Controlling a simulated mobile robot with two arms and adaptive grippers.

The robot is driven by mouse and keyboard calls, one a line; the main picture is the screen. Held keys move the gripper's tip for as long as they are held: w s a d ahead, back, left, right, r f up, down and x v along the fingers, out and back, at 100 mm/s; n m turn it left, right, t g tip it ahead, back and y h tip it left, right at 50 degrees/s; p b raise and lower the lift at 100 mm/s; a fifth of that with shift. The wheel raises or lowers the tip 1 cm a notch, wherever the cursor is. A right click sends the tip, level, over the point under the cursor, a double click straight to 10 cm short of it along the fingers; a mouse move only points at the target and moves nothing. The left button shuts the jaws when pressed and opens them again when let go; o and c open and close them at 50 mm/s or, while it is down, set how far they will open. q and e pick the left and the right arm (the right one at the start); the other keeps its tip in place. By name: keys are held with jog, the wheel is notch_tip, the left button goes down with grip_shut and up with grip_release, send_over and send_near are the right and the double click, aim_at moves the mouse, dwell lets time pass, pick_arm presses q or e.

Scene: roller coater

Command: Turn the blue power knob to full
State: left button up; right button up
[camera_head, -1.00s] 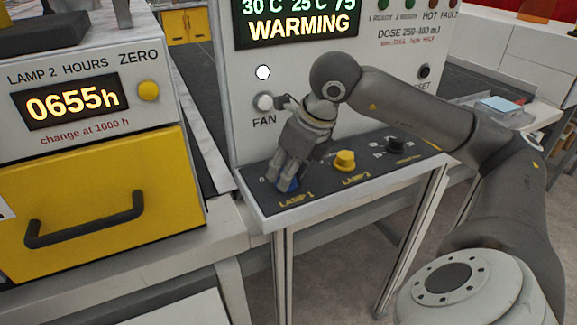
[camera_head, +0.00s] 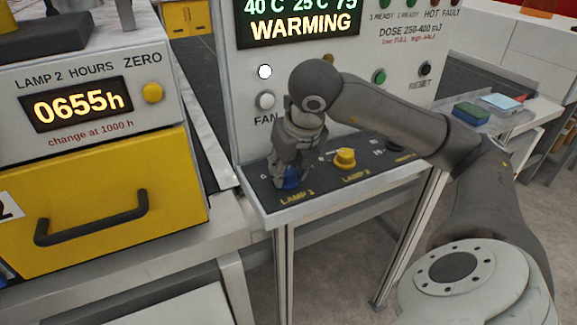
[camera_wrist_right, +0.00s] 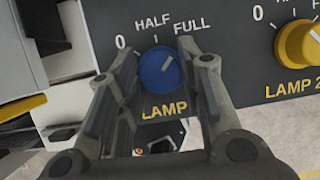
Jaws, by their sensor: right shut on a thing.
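The blue knob (camera_wrist_right: 159,72) labelled LAMP 1 sits on the dark sloping panel (camera_head: 325,188). In the wrist view its white pointer mark leans up and right, toward the FULL label; 0 and HALF lie left of that label. My right gripper (camera_wrist_right: 160,68) has a finger on each side of the knob and is shut on it. In the head view the knob (camera_head: 291,178) is partly hidden by my right gripper (camera_head: 287,178). My left gripper is not in view.
The yellow LAMP 2 knob (camera_head: 345,159) stands just right of the blue knob. The display (camera_head: 300,22) reads WARMING. A yellow drawer (camera_head: 110,200) is at the left.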

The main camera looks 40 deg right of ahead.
jog(key=o, duration=1)
jog(key=shift+v, duration=5.95)
jog(key=shift+r, duration=0.1)
